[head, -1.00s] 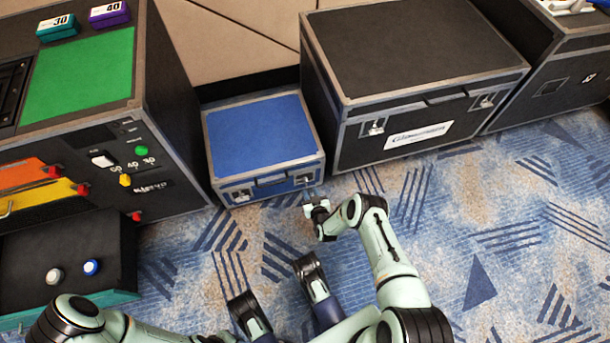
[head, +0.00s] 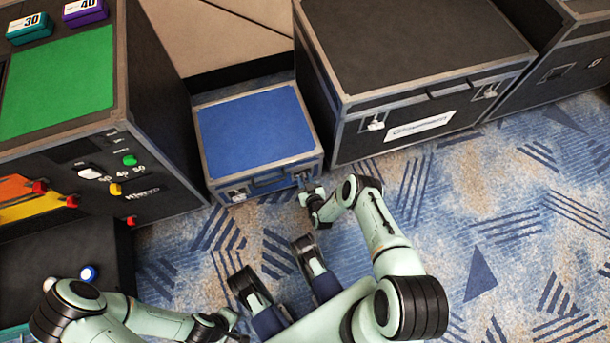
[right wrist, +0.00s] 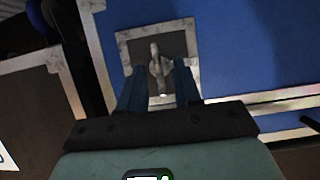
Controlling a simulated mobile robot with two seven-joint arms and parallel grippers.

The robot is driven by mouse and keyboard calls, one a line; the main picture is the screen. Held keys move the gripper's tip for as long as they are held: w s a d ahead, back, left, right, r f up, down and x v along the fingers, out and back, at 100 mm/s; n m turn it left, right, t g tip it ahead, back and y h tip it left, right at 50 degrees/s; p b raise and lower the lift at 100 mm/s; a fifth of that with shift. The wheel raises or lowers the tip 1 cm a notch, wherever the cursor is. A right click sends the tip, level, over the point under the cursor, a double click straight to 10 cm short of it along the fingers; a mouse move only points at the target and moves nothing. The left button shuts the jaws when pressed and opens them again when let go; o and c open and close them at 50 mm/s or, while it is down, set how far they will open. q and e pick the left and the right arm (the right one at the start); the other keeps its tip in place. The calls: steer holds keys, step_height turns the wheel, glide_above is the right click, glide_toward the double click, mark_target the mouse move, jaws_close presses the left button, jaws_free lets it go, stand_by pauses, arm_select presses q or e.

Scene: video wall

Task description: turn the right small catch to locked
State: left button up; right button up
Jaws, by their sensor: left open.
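The small blue case (head: 255,130) stands on the carpet, lid shut. Its right small catch (head: 303,176) is at the front right, partly hidden by my right gripper (head: 308,190). In the right wrist view, the catch (right wrist: 157,66) is a metal lever on a square plate. My right gripper's blue fingers (right wrist: 160,85) are open, one on each side of the lever's lower end; I cannot tell whether they touch it. The case's left catch (head: 238,195) is uncovered. My left gripper (head: 232,320) is low in the head view, away from the case, apparently empty.
A large black case (head: 420,50) stands right of the blue case. A black console (head: 160,150) with a green top (head: 60,85) stands to the left. The patterned carpet (head: 500,220) in front and to the right is clear.

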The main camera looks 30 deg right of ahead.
jaws_close()
steer(key=shift+d+m, duration=0.1)
steer(key=shift+m, duration=0.2)
steer(key=m+t+y, duration=0.1)
steer(key=m+y, duration=0.1)
steer(key=m, duration=0.1)
steer(key=m+t+y, duration=0.1)
steer(key=m+y, duration=0.1)
steer(key=m, duration=0.2)
steer(key=d+m+t+y, duration=0.1)
steer(key=m+t, duration=0.1)
steer(key=m, duration=0.2)
steer(key=shift+f+y, duration=0.4)
steer(key=shift+w+r+m, duration=0.1)
steer(key=shift+m, duration=0.3)
stand_by(0.3)
